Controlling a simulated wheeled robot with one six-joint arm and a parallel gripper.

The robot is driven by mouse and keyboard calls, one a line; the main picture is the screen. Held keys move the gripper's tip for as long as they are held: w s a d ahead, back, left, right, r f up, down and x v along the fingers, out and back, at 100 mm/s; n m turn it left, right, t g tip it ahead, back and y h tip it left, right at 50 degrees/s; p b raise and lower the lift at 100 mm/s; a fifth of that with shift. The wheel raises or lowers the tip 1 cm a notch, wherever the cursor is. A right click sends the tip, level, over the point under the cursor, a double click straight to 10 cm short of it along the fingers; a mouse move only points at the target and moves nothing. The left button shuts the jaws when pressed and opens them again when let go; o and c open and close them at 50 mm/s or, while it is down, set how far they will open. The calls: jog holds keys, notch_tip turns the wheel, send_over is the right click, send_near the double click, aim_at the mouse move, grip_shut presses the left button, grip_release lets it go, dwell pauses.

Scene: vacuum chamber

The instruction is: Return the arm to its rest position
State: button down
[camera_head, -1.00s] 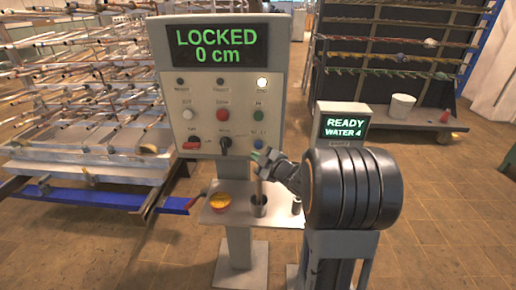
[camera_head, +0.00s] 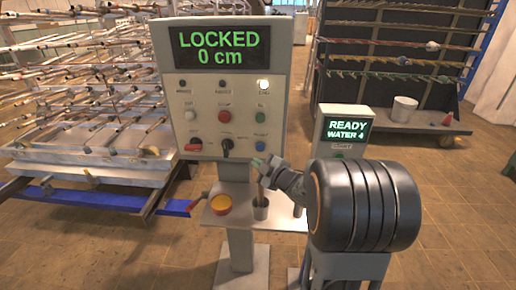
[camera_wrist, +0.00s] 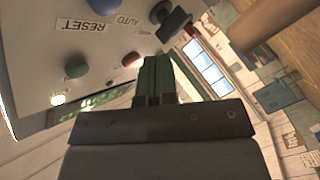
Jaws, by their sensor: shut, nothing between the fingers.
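My gripper (camera_head: 256,163) shows in the head view in front of the lower right of the grey control panel (camera_head: 184,120), below its blue button. My arm's dark link is to the right of it. In the wrist view, the green fingers (camera_wrist: 154,80) are together with nothing between them. The panel's screen (camera_head: 221,48) reads "LOCKED 0 cm". The wrist view also shows the panel's underside-on face (camera_wrist: 40,50), with labels "RESET" and "AUTO", a blue button (camera_wrist: 77,64) and a black selector (camera_wrist: 172,20). I cannot tell the gap between fingertips and panel.
A smaller box (camera_head: 340,128) at right reads "READY WATER 4". Racks of rods (camera_head: 80,90) stand at left. A white bucket (camera_head: 404,109) stands at back right.

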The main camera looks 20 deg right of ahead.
jog(key=s+d+f+m+g+h, duration=0.7)
jog(key=f+m+g+h, duration=0.15)
jog(key=m, duration=0.25)
jog(key=s+a+r+m+g+y, duration=0.1)
jog(key=s+a+r+g+y, duration=0.1)
jog(key=s+a, duration=0.4)
jog(key=s+a+r+g+y, duration=0.1)
jog(key=s+a+r+g, duration=0.1)
jog(key=s+a+r, duration=0.2)
jog(key=shift+s+a+m+y, duration=0.4)
jog(key=shift+s+a, duration=1.2)
jog(key=shift+a, duration=2)
